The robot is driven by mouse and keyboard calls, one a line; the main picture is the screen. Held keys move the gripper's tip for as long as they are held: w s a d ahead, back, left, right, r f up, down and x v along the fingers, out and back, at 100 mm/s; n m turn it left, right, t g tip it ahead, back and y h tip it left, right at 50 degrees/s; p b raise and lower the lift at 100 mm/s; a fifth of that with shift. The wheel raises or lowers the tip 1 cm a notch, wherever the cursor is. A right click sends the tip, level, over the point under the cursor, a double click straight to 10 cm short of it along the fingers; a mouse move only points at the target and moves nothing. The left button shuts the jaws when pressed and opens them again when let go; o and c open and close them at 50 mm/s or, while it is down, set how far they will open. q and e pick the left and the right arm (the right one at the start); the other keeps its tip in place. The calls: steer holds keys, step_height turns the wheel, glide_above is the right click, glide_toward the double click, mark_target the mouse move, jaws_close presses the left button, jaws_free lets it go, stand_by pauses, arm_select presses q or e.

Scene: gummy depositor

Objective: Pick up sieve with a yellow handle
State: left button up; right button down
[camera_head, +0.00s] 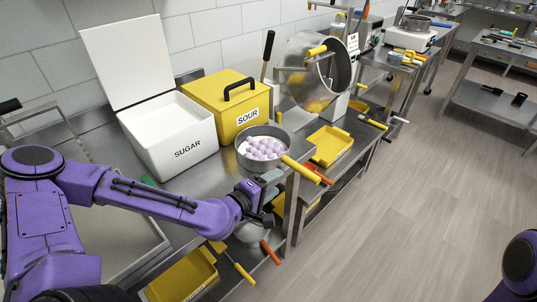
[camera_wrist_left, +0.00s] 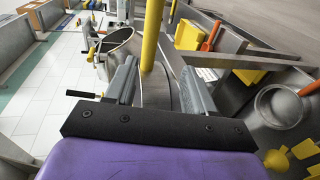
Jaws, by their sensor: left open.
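The sieve (camera_head: 241,159) is a round metal pan with a yellow handle (camera_head: 302,169), holding several pale purple and white pieces. It rests near the front edge of the steel counter, its handle pointing right and toward me. My left gripper (camera_head: 272,197) is open just in front of the pan and lower left of the handle. In the left wrist view, a yellow handle (camera_wrist_left: 152,35) runs upright between the spread fingers of the left gripper (camera_wrist_left: 157,72). I cannot tell if they touch it. My right gripper is out of view.
A white SUGAR box (camera_head: 165,155) with its lid up and a yellow SOUR box (camera_head: 215,92) stand behind. A tilted metal drum (camera_head: 340,75) and a yellow tray (camera_head: 331,142) are to the right. More tools lie on the lower shelf. The floor at right is clear.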

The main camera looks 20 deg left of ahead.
mark_target(292, 167)
arm_select(q)
steer(key=shift+t, duration=0.3)
steer(key=x, duration=0.3)
steer(key=p+x, duration=0.1)
steer(key=x, duration=0.3)
steer(key=r+p+x, duration=0.1)
steer(key=x, duration=0.2)
steer(key=shift+w+a, duration=0.1)
steer(key=shift+w, duration=0.45)
steer(key=c, duration=0.7)
jaws_close()
